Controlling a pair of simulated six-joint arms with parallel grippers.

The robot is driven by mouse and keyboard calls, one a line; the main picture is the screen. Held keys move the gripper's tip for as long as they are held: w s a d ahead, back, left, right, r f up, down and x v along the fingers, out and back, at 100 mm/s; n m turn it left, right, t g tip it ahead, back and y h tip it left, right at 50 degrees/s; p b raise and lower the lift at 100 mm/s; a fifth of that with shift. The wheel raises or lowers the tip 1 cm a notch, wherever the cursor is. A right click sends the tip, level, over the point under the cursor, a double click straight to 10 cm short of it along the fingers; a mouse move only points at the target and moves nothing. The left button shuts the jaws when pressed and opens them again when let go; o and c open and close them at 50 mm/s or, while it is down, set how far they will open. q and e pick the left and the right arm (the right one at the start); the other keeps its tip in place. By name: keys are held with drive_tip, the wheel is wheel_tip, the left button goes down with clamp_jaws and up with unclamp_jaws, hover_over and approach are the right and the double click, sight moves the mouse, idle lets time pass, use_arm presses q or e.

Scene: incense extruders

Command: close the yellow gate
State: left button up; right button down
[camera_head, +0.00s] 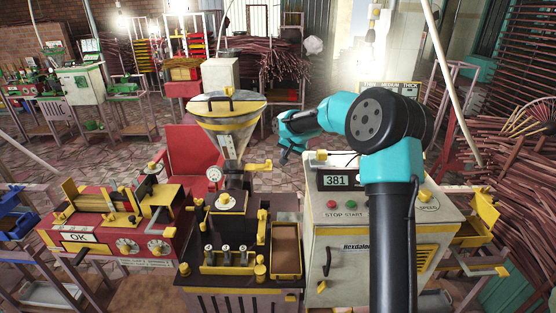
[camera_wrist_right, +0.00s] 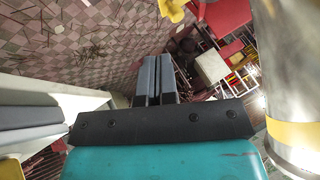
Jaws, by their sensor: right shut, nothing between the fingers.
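The yellow gate (camera_head: 256,166) looks like a flat yellow piece sticking out to the right from the neck under the metal hopper (camera_head: 228,125). I cannot tell from the picture how far it is pulled out. My right gripper (camera_head: 284,158) is just right of the gate's outer end, pointing downward, and appears apart from it. In the right wrist view the two grey fingers (camera_wrist_right: 157,72) are together with nothing between them. A yellow part (camera_wrist_right: 172,10) shows at the top edge there, beyond the fingertips; it may be the gate. My left gripper is not in view.
The Hexdalen cabinet (camera_head: 340,250) with a 381 display stands right of the hopper machine. A red machine (camera_head: 110,225) marked OK is on the left. A red chair (camera_head: 193,150) stands behind. A metal cylinder (camera_wrist_right: 295,65) is close beside my gripper in the wrist view.

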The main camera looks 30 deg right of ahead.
drive_tip(key=x, duration=1)
